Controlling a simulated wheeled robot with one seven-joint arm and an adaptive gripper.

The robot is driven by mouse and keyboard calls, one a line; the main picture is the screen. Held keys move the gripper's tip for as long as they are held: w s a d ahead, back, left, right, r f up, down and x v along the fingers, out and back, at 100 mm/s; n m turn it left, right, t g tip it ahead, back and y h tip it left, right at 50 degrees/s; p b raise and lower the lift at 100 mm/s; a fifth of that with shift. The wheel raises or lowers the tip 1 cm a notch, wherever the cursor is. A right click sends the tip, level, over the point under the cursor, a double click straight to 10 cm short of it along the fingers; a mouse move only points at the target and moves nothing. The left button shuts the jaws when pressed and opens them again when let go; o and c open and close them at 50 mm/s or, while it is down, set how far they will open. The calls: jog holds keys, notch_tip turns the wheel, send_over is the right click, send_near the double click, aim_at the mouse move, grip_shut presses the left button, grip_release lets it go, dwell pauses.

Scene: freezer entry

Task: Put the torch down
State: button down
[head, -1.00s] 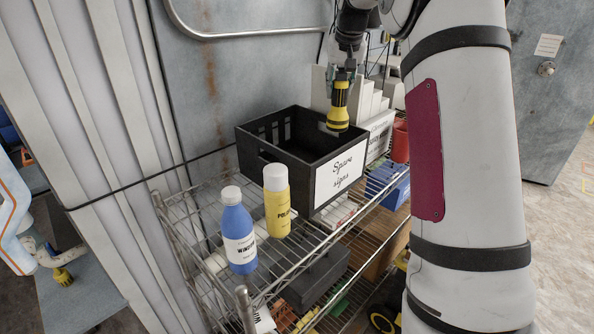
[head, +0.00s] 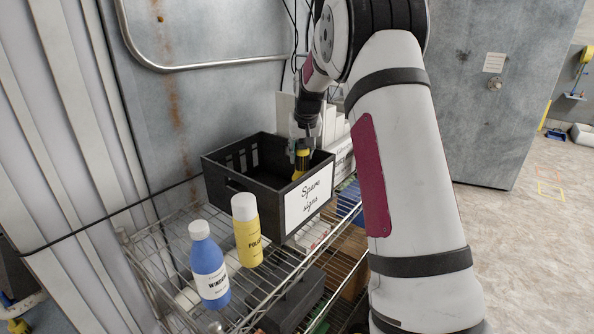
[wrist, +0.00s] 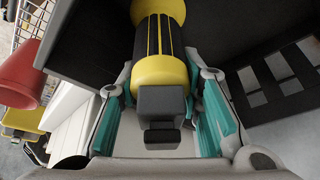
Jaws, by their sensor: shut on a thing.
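The yellow and black torch (head: 301,160) is held upright by my gripper (head: 302,136), partly inside the black crate (head: 250,207) labelled "Spare signs". In the wrist view the torch (wrist: 160,72) lies between the teal-padded fingers of my gripper (wrist: 168,112), with the crate's dark inside around it. The fingers are shut on the torch. The torch's lower end is hidden behind the crate's wall in the head view, so I cannot tell whether it touches the crate floor.
The crate stands on a wire shelf (head: 150,262). A blue bottle (head: 210,270) and a yellow polish bottle (head: 247,235) stand in front of it. White boxes (head: 340,150) are behind it to the right. A red container (wrist: 20,75) shows left in the wrist view.

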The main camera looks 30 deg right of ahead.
aim_at(301, 166)
jog(key=shift+f+p, duration=0.4)
jog(key=shift+f, duration=1.9)
jog(key=c, duration=1.2)
grip_release()
jog(key=shift+f, duration=0.2)
jog(key=shift+o, duration=0.2)
jog(key=shift+r, duration=0.15)
